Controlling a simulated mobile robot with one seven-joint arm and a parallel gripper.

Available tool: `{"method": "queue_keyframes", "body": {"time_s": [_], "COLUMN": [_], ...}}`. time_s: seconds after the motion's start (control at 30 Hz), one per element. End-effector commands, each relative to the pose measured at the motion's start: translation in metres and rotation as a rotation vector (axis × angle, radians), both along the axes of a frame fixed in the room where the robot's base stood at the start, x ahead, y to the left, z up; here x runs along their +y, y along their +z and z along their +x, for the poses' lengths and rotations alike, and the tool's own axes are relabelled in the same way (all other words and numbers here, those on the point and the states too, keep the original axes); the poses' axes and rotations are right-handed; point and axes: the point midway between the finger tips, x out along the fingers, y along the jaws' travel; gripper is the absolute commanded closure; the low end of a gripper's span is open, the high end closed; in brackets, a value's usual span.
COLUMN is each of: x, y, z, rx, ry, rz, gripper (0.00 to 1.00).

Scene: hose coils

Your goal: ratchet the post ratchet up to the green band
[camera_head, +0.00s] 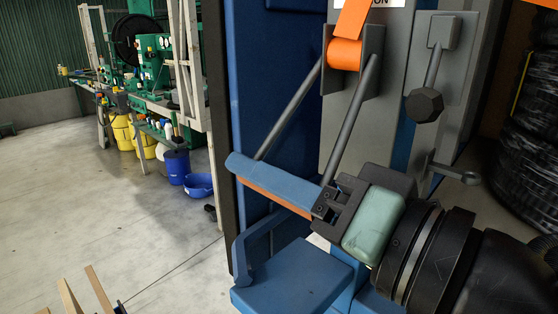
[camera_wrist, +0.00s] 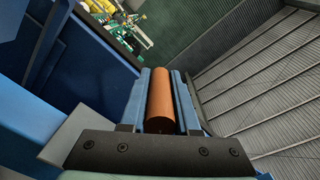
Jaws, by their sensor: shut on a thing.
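The post ratchet has an orange strap on a drum (camera_head: 344,54) in a grey bracket on the post. Two grey arms (camera_head: 350,118) slope down from it to an orange-brown handle bar (camera_head: 278,200). My gripper (camera_head: 236,167) is shut on this bar, its blue fingers lying along it and hiding most of it. In the wrist view the handle bar (camera_wrist: 160,95) lies lengthwise between the two blue fingers of my gripper (camera_wrist: 160,74). I cannot make out a green band in either view.
A grey lever with a black knob (camera_head: 424,104) is right of the drum, with a grey ring fitting (camera_head: 466,176) below it. A blue seat-like part (camera_head: 290,276) is below my gripper. Black hose coils (camera_head: 526,130) stand at the right. Open floor (camera_head: 120,225) is on the left.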

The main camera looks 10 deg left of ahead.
Motion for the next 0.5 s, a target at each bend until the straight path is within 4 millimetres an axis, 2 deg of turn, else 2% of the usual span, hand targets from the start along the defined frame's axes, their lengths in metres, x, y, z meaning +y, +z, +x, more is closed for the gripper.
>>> {"method": "queue_keyframes", "body": {"time_s": [0.03, 0.1, 0.5], "x": [0.0009, 0.0014, 0.0024], "y": [0.0076, 0.0101, 0.0148], "z": [-0.0012, -0.0021, -0.0034], "rx": [-0.011, -0.014, -0.017], "ry": [-0.001, -0.002, -0.001], "rz": [0.0, -0.001, -0.003], "gripper": [1.0, 1.0, 1.0]}}
